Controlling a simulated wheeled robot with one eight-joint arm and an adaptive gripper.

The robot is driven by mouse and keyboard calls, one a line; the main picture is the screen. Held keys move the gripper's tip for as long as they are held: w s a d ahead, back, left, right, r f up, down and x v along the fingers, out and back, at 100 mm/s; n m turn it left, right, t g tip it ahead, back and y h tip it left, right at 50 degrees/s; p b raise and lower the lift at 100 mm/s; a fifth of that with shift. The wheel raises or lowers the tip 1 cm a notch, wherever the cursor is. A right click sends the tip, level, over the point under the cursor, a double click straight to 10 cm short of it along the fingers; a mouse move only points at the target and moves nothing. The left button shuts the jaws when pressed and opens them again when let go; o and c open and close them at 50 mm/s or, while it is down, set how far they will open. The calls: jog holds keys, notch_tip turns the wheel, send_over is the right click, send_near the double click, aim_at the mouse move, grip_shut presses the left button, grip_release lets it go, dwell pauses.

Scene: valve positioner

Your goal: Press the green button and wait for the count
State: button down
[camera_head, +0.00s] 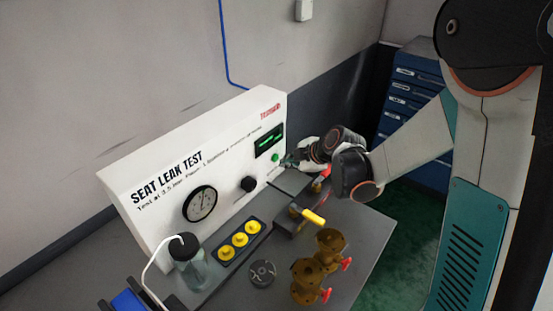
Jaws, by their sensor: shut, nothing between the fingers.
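The green button (275,157) is a small round green spot on the right part of the white seat leak test panel (160,233), just below the display. The display (269,141) is a dark window with green marks too small to read. My gripper (284,162) is shut and empty, with its tips close to the right of the button. I cannot tell whether the tips touch it. My arm reaches in from the right.
A gauge (200,204) and a black knob (249,184) sit on the panel. A yellow-handled valve (313,217), brass valve bodies (306,277), a tray of yellow caps (239,240) and a bottle (190,262) stand on the grey bench (350,240). A blue drawer cabinet (405,105) stands behind my arm.

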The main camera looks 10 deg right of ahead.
jog(key=shift+w+a, duration=0.1)
jog(key=shift+w+a, duration=0.2)
jog(key=shift+w+a, duration=0.3)
dwell(0.9)
jog(key=shift+s+d, duration=0.6)
jog(key=shift+s, duration=0.05)
dwell(0.4)
jog(key=s+d, duration=0.3)
jog(key=shift+s+d+b, duration=0.25)
jog(key=shift+s+b, duration=0.05)
jog(key=shift+b, duration=0.05)
dwell(0.5)
